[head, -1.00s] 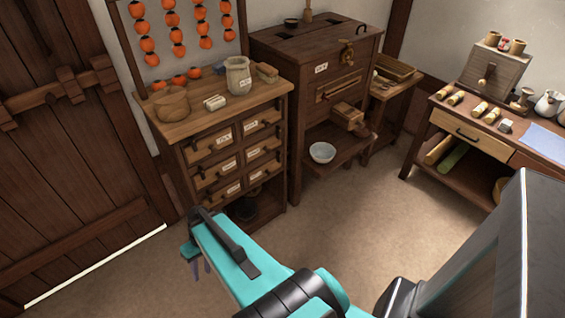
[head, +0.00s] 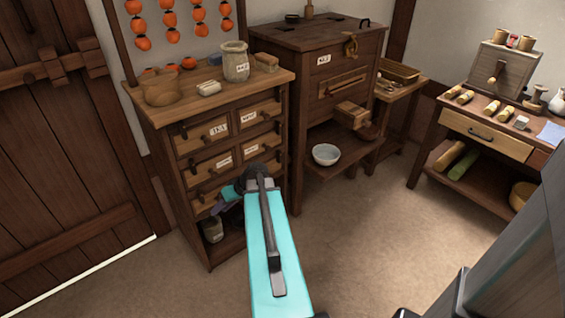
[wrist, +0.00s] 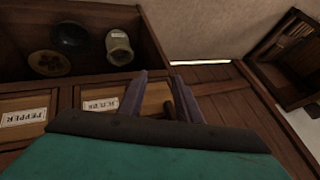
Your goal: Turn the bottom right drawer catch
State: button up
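The small drawer chest (head: 165,113) stands left of centre in the head view, with labelled drawers, small handles and dark catches. Its bottom right drawer is mostly hidden there behind my arm. The wrist view looks upside down, so the PEPPER-labelled drawer (wrist: 22,120) at its left appears to be the bottom right one; I cannot make out its catch. My gripper (wrist: 160,75) is open and empty, before the neighbouring bottom left drawer (wrist: 98,103). A dark wooden piece (wrist: 168,108) shows between its fingers; I cannot tell whether it is handle or catch, or whether they touch it.
The chest's open lower shelf holds a pale jar (wrist: 118,47), a dark pot (wrist: 70,38) and a basket-like round (wrist: 48,64). A dark cabinet (head: 330,38) with a white bowl (head: 326,154) stands to the right. The floor (head: 370,235) in front is clear.

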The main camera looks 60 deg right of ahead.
jog(key=s+d+r+t+h+b, duration=0.15)
jog(key=d+b, duration=0.25)
jog(key=d, duration=0.4)
jog(key=t+h+b, duration=0.5)
jog(key=h+b, duration=0.1)
jog(key=b, duration=0.8)
send_near(280, 152)
jog(key=d+r+v, duration=0.1)
jog(key=v, duration=0.5)
jog(key=shift+w+a+y, duration=0.2)
jog(key=shift+w+y, duration=0.05)
jog(key=shift+w+f, duration=0.1)
jog(key=shift+g, duration=0.25)
jog(key=b+x, duration=0.4)
jog(key=x, duration=0.9)
jog(key=shift+w+d+f, duration=0.15)
jog(key=shift+w, duration=0.15)
jog(key=shift+c, duration=0.2)
grip_shut()
